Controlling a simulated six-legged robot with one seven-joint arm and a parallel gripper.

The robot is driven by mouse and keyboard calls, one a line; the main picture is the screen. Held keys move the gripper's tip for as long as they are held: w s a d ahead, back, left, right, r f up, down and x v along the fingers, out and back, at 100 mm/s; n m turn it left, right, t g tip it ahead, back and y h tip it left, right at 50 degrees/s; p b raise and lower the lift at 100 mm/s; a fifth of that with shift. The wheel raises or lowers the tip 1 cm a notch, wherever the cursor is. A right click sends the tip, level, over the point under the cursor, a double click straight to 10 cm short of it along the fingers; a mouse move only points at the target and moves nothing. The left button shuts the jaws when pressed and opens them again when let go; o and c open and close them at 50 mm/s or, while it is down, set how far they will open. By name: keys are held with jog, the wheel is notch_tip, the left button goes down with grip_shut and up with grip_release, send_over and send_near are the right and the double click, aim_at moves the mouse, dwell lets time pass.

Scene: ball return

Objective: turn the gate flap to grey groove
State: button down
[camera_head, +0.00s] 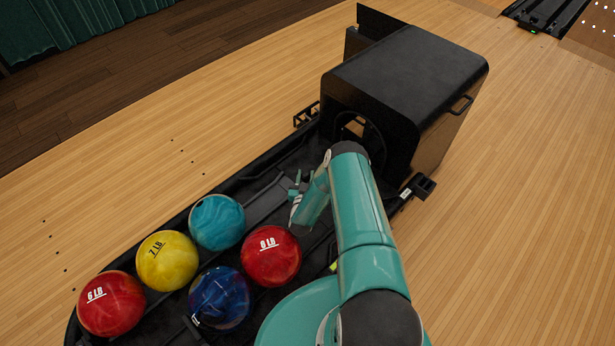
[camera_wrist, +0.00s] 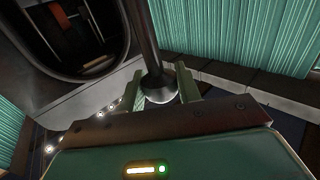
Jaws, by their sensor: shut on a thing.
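My gripper (camera_head: 297,185) is over the black ball return track (camera_head: 262,205), between the balls and the hooded housing. In the wrist view my gripper (camera_wrist: 162,88) is shut on a dark rod (camera_wrist: 150,50) with a flared end, one finger on each side of it. I cannot tell whether this rod is part of the gate flap. The rest of the flap and the grey groove cannot be made out clearly; my arm covers part of the track in the head view.
The black housing (camera_head: 410,80) with a round opening stands at the track's far end. A teal ball (camera_head: 217,222), a yellow ball (camera_head: 167,260), a dark blue ball (camera_head: 220,297) and red balls (camera_head: 271,256) lie in the near end. Wooden floor on both sides is clear.

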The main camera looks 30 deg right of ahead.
jog(key=c, duration=1)
grip_release()
jog(key=shift+r, duration=0.55)
jog(key=s+a+r, duration=0.4)
jog(key=s+r, duration=0.7)
jog(key=s, duration=0.2)
jog(key=shift+s+r, duration=0.25)
jog(key=shift+r, duration=0.15)
